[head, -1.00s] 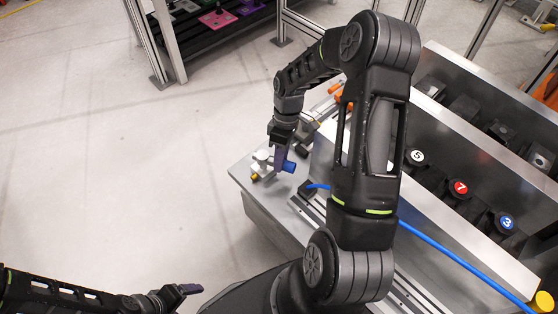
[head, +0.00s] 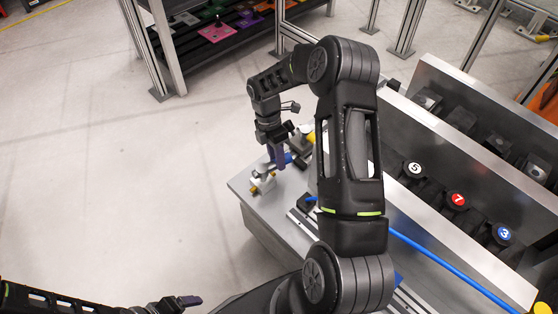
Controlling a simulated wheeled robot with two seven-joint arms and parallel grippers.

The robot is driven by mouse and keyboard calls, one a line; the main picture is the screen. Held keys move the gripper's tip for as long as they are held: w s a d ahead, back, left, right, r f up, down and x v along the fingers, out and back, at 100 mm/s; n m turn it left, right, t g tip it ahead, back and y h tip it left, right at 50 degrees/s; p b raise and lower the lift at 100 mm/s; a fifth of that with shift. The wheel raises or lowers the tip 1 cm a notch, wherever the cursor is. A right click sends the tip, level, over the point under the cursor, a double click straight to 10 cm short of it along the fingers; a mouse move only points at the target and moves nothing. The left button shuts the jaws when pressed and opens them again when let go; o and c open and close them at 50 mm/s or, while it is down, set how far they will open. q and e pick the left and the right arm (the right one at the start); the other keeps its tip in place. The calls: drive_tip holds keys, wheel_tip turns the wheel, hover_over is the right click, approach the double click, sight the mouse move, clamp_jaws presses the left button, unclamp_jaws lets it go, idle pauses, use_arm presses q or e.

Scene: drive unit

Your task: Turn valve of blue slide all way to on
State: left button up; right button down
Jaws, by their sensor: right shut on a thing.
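The small valve fitting (head: 264,168), with a white part and a yellow end, stands on the near left corner of the metal unit.
A blue hose (head: 430,250) runs along the metal unit (head: 240,187) to the lower right. Round knobs marked 5 (head: 414,168), 7 (head: 457,199) and 3 (head: 503,233) line its panel. A frame with coloured plates (head: 217,32) stands behind. Open floor lies left.

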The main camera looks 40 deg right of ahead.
drive_tip(key=shift+w+n+h, duration=0.3)
drive_tip(key=shift+w+n, duration=0.25)
drive_tip(key=shift+n, duration=0.55)
drive_tip(key=c, duration=1.1)
unclamp_jaws()
drive_tip(key=p+v, duration=0.1)
drive_tip(key=v, duration=0.7)
drive_tip(key=shift+f, duration=0.1)
idle(1.7)
